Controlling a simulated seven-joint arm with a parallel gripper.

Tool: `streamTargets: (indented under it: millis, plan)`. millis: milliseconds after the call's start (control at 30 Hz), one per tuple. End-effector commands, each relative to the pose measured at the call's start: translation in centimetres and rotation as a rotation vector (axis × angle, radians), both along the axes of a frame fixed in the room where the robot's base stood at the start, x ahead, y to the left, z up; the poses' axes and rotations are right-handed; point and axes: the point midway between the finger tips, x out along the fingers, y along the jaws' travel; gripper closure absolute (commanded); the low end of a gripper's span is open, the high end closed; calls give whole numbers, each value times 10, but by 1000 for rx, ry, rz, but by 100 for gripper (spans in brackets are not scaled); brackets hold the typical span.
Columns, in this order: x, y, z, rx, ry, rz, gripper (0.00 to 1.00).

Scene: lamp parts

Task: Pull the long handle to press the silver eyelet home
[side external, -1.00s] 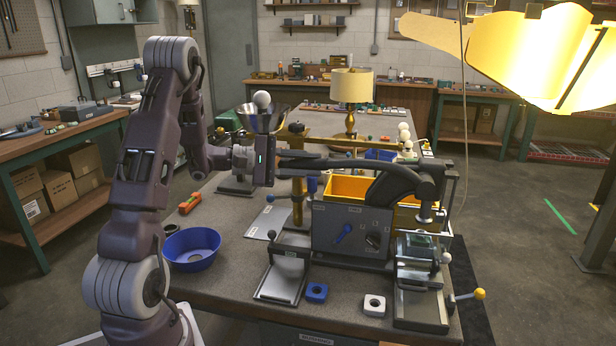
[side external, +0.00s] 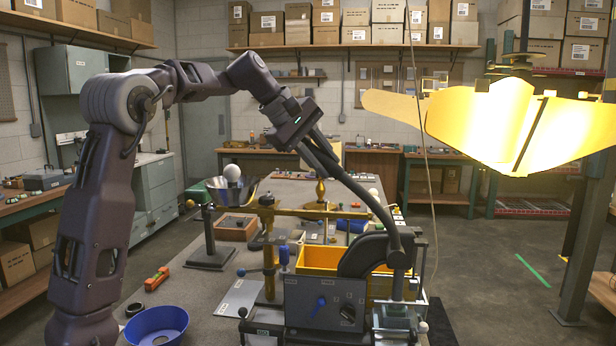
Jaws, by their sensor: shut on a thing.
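The long dark handle (side external: 363,193) of the press slants up and to the left from its pivot end on the press body (side external: 315,305). My gripper (side external: 314,144) is shut on the handle's upper free end, high above the bench. The press ram (side external: 398,285) stands under the pivot end of the handle at the right. I cannot make out the silver eyelet.
A yellow bin (side external: 320,259) stands behind the press. A blue bowl (side external: 157,325) lies at the front left. A large yellow lamp shade (side external: 490,125) hangs at upper right.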

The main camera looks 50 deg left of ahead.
Motion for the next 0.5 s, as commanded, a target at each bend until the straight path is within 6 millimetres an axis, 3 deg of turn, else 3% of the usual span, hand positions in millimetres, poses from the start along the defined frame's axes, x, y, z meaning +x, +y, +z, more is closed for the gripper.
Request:
streamTargets:
  millis: [500]
  plan:
    - [18,-20,17,68,61,-11,100]
